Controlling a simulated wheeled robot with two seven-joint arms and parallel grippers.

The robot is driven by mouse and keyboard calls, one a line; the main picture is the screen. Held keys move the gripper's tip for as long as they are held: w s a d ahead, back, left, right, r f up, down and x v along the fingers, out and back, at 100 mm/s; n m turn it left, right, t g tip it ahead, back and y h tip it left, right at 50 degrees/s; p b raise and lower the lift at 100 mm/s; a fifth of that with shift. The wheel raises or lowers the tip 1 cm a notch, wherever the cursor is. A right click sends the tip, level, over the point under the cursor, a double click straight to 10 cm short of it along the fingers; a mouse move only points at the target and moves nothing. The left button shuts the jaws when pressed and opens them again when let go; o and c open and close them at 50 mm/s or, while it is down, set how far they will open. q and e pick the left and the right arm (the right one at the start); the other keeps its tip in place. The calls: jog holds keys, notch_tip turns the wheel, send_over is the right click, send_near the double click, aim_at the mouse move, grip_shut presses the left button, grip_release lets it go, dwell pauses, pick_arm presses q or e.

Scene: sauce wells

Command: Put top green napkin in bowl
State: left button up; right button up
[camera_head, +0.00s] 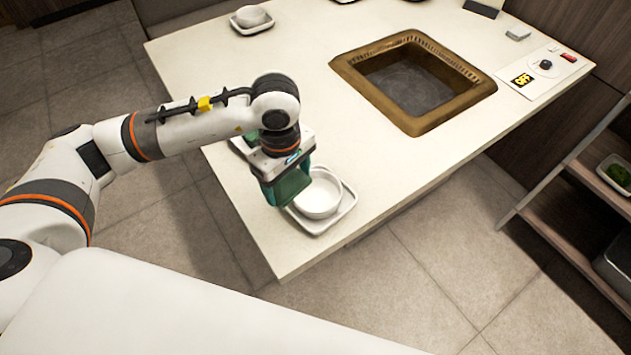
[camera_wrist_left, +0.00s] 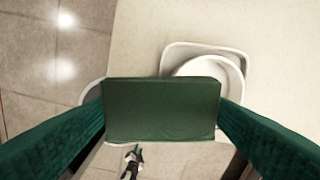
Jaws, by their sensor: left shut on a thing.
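My left gripper (camera_head: 287,188) is shut on the green napkin (camera_wrist_left: 161,110), a dark green folded block between its two green fingers in the left wrist view. The gripper points down just left of the white bowl (camera_head: 319,198) and hides part of its left side. The bowl stands on a square white plate (camera_head: 338,217) near the table's front corner. In the left wrist view the bowl (camera_wrist_left: 228,72) lies beyond the napkin, which covers part of it. My right gripper is not clearly seen.
Another plate (camera_head: 238,147) with something green shows partly behind the left gripper. A brown-framed sunken grill (camera_head: 407,125) lies in the table's middle. A small bowl on a saucer (camera_head: 250,17) stands at the far left. The table (camera_head: 245,75) is clear between them.

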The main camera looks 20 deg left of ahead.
aim_at(298, 178)
pick_arm(q)
jog(key=n+p, duration=0.1)
jog(key=n, duration=0.2)
jog(key=w+r+n+p, duration=0.1)
jog(key=n, duration=0.1)
jog(key=w+d+r+n+p, duration=0.1)
jog(key=n, duration=0.2)
jog(key=shift+d+n, duration=0.1)
jog(key=shift+n, duration=0.2)
jog(key=w+d+r+n+p, duration=0.15)
jog(key=n+p, duration=0.35)
jog(key=n, duration=0.7)
jog(key=w+d+r+n+p, duration=0.15)
jog(key=n+p, duration=0.35)
jog(key=n, duration=0.7)
jog(key=shift+n, duration=0.3)
jog(key=f, duration=0.3)
jog(key=f+p, duration=0.1)
jog(key=f, duration=0.2)
jog(key=f+p, duration=0.1)
jog(key=f, duration=0.3)
jog(key=shift+w+a+f, duration=0.1)
jog(key=shift+w, duration=0.15)
pick_arm(e)
notch_tip(298, 178, up, 16)
jog(key=w, duration=0.1)
jog(key=shift+d, duration=0.25)
